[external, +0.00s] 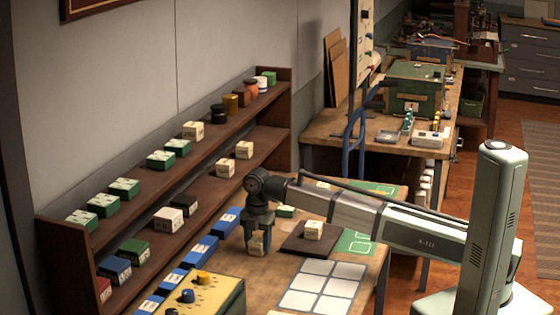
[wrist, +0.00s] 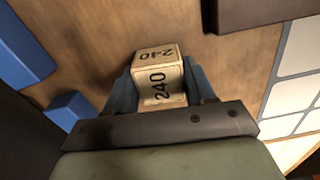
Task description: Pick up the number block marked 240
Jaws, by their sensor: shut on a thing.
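A dark square board (external: 293,243) with another cream block (external: 313,230) lies right of my gripper. A white-squared grid (external: 322,287) is in front. Blue blocks (external: 200,250) line the left side. A wooden shelf (external: 150,215) with several blocks and jars stands behind them.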

